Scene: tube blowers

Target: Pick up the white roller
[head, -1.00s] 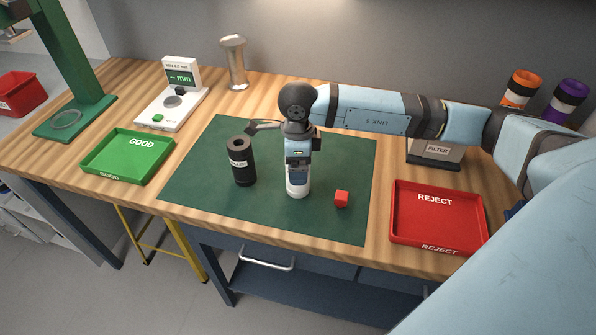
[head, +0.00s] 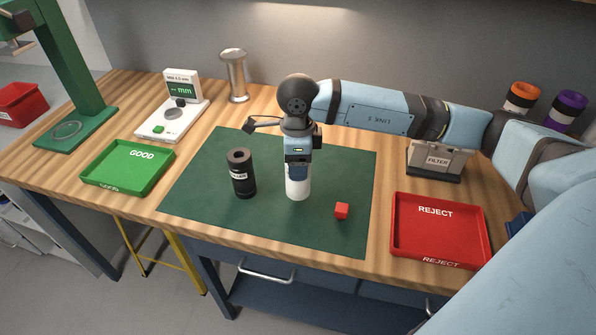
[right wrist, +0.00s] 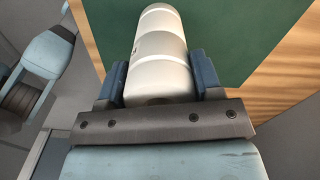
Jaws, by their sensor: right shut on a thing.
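The white roller (head: 298,189) stands upright on the green mat (head: 222,212), its lower part showing below my right gripper (head: 297,177). In the right wrist view the roller (right wrist: 158,50) is a pale cylinder with lighter bands, lying between the two blue-grey fingers of the gripper (right wrist: 160,80). The right gripper is shut on the roller from above. The roller's upper part is hidden by the gripper in the head view. Whether its base touches the mat cannot be told. My left gripper is not in view.
A green GOOD tray (head: 127,167) is at left, a red REJECT tray (head: 440,252) at right. A gauge (head: 172,118) and metal post (head: 234,78) stand behind.

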